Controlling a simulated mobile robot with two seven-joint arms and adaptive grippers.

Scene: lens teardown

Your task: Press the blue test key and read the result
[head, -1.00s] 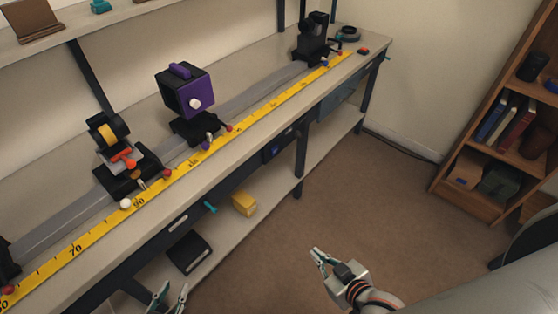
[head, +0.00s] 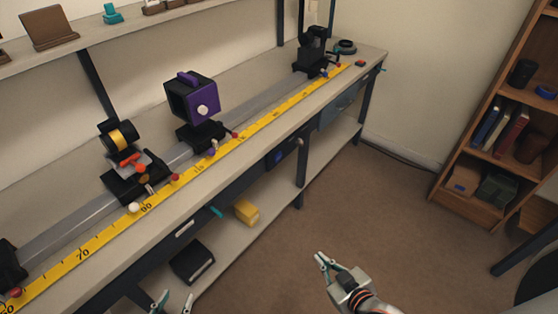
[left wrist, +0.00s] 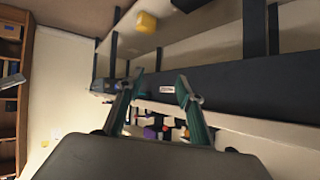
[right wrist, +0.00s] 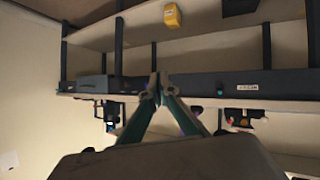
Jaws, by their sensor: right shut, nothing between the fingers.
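A small blue spot (head: 279,156) shows on a dark unit under the bench's front edge in the head view. It is too small to tell whether it is the test key, and no result can be read. My left gripper (head: 173,301) is open and empty at the bottom of the head view, in front of the bench; its spread fingers also show in the left wrist view (left wrist: 160,82). My right gripper (head: 322,261) is shut and empty over the floor, apart from the bench. Its tips meet in the right wrist view (right wrist: 158,80).
The bench (head: 245,165) carries a rail with a purple box (head: 192,97), other mounts and a yellow scale (head: 190,187). A yellow block (head: 247,212) and a black box (head: 192,263) sit on its lower shelf. A bookcase (head: 470,165) stands right. Floor between is clear.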

